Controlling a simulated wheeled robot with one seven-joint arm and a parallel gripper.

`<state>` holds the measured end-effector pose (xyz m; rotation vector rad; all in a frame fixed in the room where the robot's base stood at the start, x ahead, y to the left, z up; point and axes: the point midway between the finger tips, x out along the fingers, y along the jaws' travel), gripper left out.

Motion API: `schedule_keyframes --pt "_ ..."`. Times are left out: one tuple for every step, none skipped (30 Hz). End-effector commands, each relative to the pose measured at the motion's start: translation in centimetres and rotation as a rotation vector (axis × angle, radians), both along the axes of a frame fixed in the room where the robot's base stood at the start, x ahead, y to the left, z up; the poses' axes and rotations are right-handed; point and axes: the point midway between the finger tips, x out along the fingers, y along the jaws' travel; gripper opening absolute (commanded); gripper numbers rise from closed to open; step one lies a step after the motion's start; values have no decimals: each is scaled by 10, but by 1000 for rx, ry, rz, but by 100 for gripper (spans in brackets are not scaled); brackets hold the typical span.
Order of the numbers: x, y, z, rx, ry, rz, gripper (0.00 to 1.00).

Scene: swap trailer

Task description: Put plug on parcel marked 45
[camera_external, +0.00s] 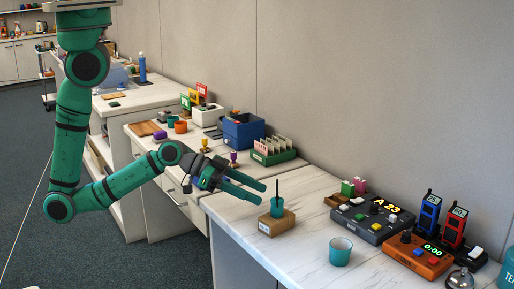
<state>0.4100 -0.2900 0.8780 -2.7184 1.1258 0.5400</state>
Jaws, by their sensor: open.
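My gripper (261,193) is open and empty, with its two green fingers pointing right above the near counter. A small brown cardboard box (285,224) with a white label stands just beyond and below the fingertips. It may be the parcel, but the mark on its label is too small to read. A teal cup (277,208) with a dark upright stick stands on or right behind this box; I cannot tell which. I cannot make out a plug for certain among the small objects.
A second teal cup (340,251) stands on the near counter (285,258). A dark console (373,222) showing "A 23", an orange timer unit (418,255) and blue and red handsets fill its right side. A green card rack (272,154) and blue bin (242,131) stand farther back.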

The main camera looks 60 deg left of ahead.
Motion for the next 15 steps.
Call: schedule_keyframes --pt "-2 2 1 0 1 0 48" --pt "-3 3 1 0 1 0 48" --pt "-4 4 2 0 1 0 48" --pt "-4 4 2 0 1 0 48" --pt "-4 4 2 0 1 0 48" --pt "-4 4 2 0 0 0 48" --pt "-4 4 2 0 0 0 48" --pt "-4 4 2 0 0 0 48" --pt "-4 4 2 0 0 0 48" --pt "-4 5 2 0 0 1 48" --pt "-4 6 2 0 2 4 48" --pt "-5 8 0 -2 3 12 48" --pt "-5 11 -2 -5 5 23 48" --pt "-6 16 -4 -8 8 38 48" --pt "-6 24 -8 -14 11 64 48"
